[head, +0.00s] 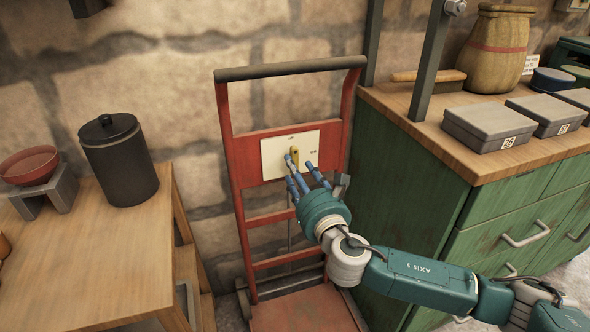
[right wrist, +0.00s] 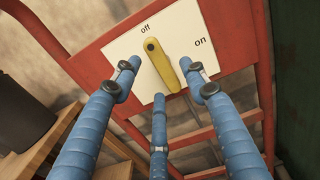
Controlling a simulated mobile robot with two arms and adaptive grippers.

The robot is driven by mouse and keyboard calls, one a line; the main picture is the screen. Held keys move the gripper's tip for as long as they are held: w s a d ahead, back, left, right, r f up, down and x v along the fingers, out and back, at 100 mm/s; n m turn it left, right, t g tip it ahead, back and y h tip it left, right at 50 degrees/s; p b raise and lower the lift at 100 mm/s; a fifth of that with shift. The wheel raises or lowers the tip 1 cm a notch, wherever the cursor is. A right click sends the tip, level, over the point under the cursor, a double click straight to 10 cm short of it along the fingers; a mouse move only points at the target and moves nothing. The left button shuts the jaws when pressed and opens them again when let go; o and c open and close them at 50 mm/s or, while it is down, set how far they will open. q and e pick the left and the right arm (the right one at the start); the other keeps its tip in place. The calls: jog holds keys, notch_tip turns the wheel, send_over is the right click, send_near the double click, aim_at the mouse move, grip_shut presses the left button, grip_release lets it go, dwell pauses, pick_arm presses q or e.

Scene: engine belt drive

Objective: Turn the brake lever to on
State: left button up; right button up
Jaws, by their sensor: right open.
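The brake lever (right wrist: 162,66) is a yellow bar on a white plate (right wrist: 206,47) marked "off" and "on". In the right wrist view its rounded end with a dark dot lies just below the word "off", and "on" stands to the right. The lever (head: 294,155) and plate (head: 271,158) also show in the head view, on a red hand truck. My right gripper (head: 302,176) has its blue fingers spread before the plate. In the right wrist view the open fingers (right wrist: 160,85) stand around the lever; I cannot tell whether any touches it. My left gripper is not in view.
The red hand truck (head: 233,140) leans by the stone wall. A green cabinet (head: 400,190) with grey boxes (head: 487,128) stands close on the right. A wooden table (head: 90,255) with a black canister (head: 120,160) and a red bowl (head: 28,165) is at left.

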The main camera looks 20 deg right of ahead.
jog(key=shift+w, duration=1.15)
grip_shut()
